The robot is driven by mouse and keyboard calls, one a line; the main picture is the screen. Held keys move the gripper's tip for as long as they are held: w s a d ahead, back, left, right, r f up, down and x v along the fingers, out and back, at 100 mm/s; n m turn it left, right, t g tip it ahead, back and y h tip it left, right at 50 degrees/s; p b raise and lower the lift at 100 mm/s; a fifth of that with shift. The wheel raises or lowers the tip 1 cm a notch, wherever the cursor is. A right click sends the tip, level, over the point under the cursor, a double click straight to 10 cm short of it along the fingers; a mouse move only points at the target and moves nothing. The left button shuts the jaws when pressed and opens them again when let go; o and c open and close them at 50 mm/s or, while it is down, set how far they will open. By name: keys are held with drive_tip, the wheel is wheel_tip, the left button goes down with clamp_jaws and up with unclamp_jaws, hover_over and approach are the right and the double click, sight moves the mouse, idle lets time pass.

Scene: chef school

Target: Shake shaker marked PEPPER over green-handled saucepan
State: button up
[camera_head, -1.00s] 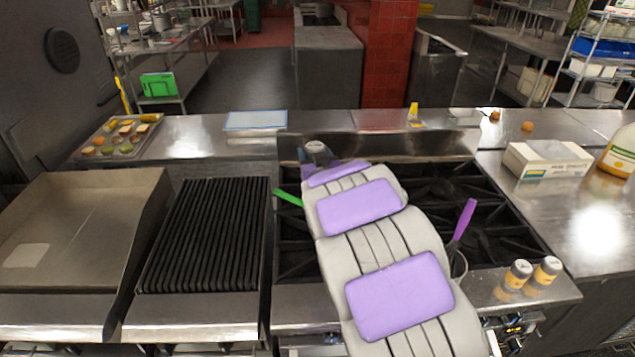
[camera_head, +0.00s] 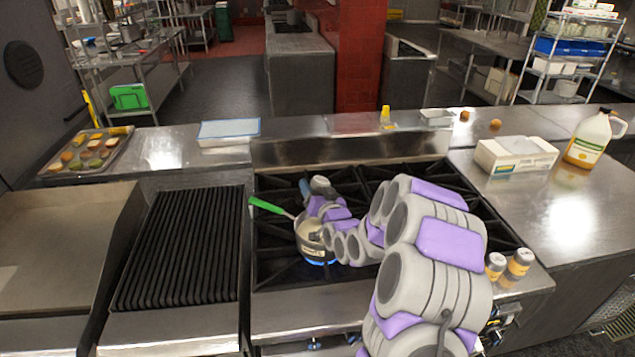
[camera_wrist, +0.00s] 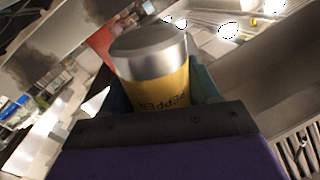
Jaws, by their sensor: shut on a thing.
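The shaker marked PEPPER (camera_wrist: 165,84) is held in my gripper (camera_head: 311,190). In the wrist view it has a yellow body and a silver cap, and its label reads upside down. In the head view its grey end (camera_head: 320,183) shows beside a blue finger. The green-handled saucepan (camera_head: 304,243) stands on the stove, its green handle (camera_head: 267,206) pointing to the left and back. My gripper and the shaker appear above the pan's back rim; the exact height is hard to tell. My arm covers the pan's right side, and a blue flame shows under it.
Two other shakers (camera_head: 495,264) (camera_head: 519,263) stand at the stove's front right. A ridged grill (camera_head: 185,245) lies to the left. A tissue box (camera_head: 516,154) and a jug (camera_head: 590,140) stand on the right counter. A yellow bottle (camera_head: 385,117) stands on the back ledge.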

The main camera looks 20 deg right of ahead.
drive_tip(key=m, duration=0.3)
drive_tip(key=shift+a+f+p, duration=0.25)
drive_tip(key=shift+a+p, duration=0.1)
drive_tip(key=shift+p, duration=0.05)
drive_tip(key=shift+w+a+r+m, duration=0.1)
drive_tip(key=shift+r+m, duration=0.1)
drive_tip(key=shift+m, duration=0.4)
drive_tip(key=shift+a+r+m, duration=0.1)
drive_tip(key=shift+r+m, duration=0.05)
drive_tip(key=shift+m, duration=0.45)
drive_tip(key=m, duration=0.2)
drive_tip(key=a+r+m+p, duration=0.1)
drive_tip(key=m, duration=0.2)
drive_tip(key=shift+r, duration=0.15)
drive_tip(key=shift+m+b, duration=0.6)
drive_tip(key=shift+b, duration=0.05)
drive_tip(key=m+b, duration=0.1)
drive_tip(key=b, duration=0.1)
drive_tip(key=m+b, duration=0.2)
drive_tip(key=shift+r, duration=0.4)
drive_tip(key=m+b, duration=0.1)
drive_tip(key=r+m+b, duration=0.1)
drive_tip(key=b, duration=0.1)
drive_tip(key=shift+m, duration=0.4)
drive_tip(key=shift+d+r+m+b, duration=0.1)
drive_tip(key=shift+r+m+b, duration=0.2)
drive_tip(key=shift+m+b, duration=0.25)
